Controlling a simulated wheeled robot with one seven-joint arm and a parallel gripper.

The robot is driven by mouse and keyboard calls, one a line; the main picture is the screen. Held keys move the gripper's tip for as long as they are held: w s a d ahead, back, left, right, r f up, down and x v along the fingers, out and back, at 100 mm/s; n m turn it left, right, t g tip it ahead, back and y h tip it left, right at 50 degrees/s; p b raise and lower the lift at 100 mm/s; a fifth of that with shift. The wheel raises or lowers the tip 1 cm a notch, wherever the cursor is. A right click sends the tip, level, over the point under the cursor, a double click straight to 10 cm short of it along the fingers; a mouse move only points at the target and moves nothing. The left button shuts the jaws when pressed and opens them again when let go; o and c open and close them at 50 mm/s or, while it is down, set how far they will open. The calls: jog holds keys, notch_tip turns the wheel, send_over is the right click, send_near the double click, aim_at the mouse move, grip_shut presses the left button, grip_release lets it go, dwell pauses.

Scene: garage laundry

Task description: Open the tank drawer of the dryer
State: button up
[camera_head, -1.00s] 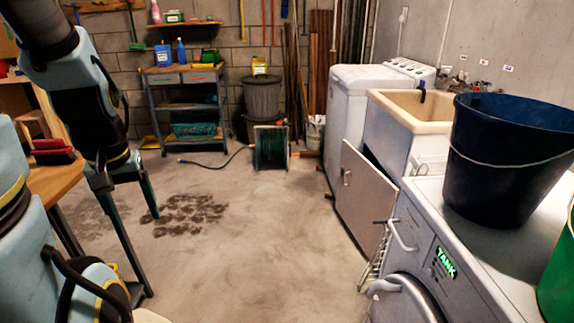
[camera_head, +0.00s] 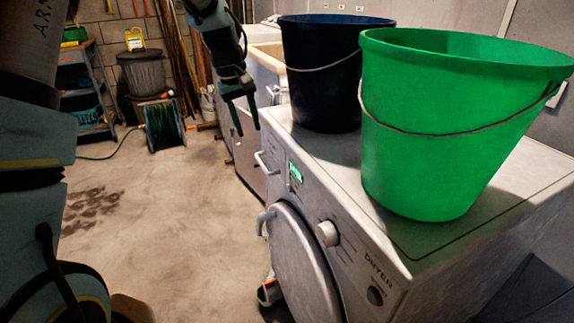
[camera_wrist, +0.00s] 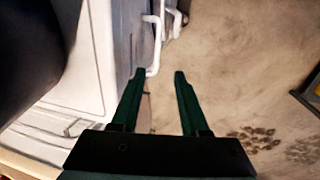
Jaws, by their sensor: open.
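The white dryer (camera_head: 345,262) stands at the right in the head view, with a green TANK label (camera_head: 295,172) on its front. The tank drawer handle (camera_head: 262,164), a pale bar, sticks out left of the label; the drawer looks shut. In the wrist view the handle (camera_wrist: 154,45) lies beyond my fingertips. My gripper (camera_head: 248,132) points down in front of the far part of the dryer, above and left of the handle. In the wrist view my gripper (camera_wrist: 159,75) is open, with nothing between its two green fingers.
A dark blue bucket (camera_head: 325,95) and a green bucket (camera_head: 440,150) stand on the dryer top. The round dryer door (camera_head: 298,265) with its own handle is below the drawer. A sink (camera_head: 267,55) stands beyond the dryer.

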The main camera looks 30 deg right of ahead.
aim_at(261, 163)
jog(key=f, duration=0.3)
jog(key=d+f, duration=0.1)
jog(key=f, duration=0.3)
jog(key=d+f, duration=0.1)
jog(key=f, duration=0.2)
jog(key=shift+s+d+f+p, duration=0.25)
jog(key=shift+f+p, duration=0.05)
jog(key=shift+c, duration=0.4)
grip_shut()
dwell(0.6)
